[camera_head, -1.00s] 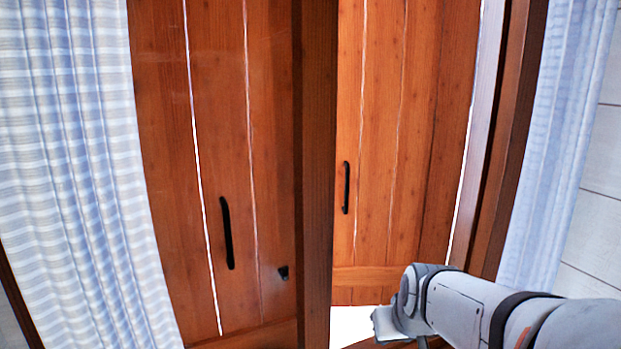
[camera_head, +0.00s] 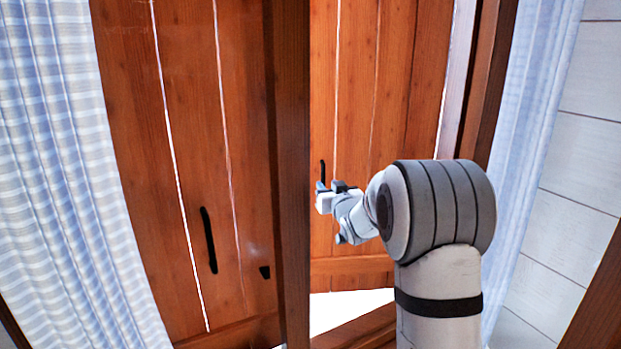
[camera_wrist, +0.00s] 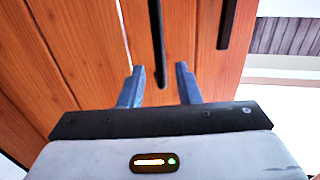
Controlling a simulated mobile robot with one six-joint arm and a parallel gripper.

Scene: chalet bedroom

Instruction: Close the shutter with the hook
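The right wooden shutter (camera_head: 395,90) has a black handle (camera_head: 322,172), and bright gaps show below it and at its right side. The left wooden shutter (camera_head: 130,130) has a black handle (camera_head: 208,240) and a small black fitting (camera_head: 265,271), which may be the hook or its catch. My gripper (camera_head: 330,187) is at the lower end of the right handle. In the wrist view, my gripper (camera_wrist: 159,67) is open, with the handle (camera_wrist: 158,40) hanging between its two fingers and space on both sides. A second black bar (camera_wrist: 227,22) shows there; I cannot tell what it is.
A dark wooden post (camera_head: 289,150) stands between the shutters. Light curtains hang at the left (camera_head: 50,150) and right (camera_head: 535,110). A pale plank wall (camera_head: 585,170) is at the far right. The sill (camera_head: 350,328) is below.

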